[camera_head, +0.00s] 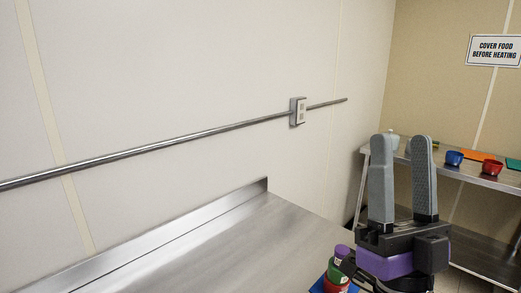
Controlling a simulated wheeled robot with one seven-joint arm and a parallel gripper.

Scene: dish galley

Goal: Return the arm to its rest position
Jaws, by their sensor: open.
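My gripper (402,185) is at the right of the head view, with its two grey fingers pointing up. The fingers stand apart with a gap between them, and nothing is held there. Its purple and black body (392,262) is below the fingers, at the lower right. It blocks part of the view of the bench behind it and of the items low beside it.
A bare steel counter (240,250) with a raised back edge fills the lower middle. Cans (335,272) stand close left of my gripper. A steel bench (480,178) at the far right holds a blue cup (454,158), a red cup (491,168) and boards.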

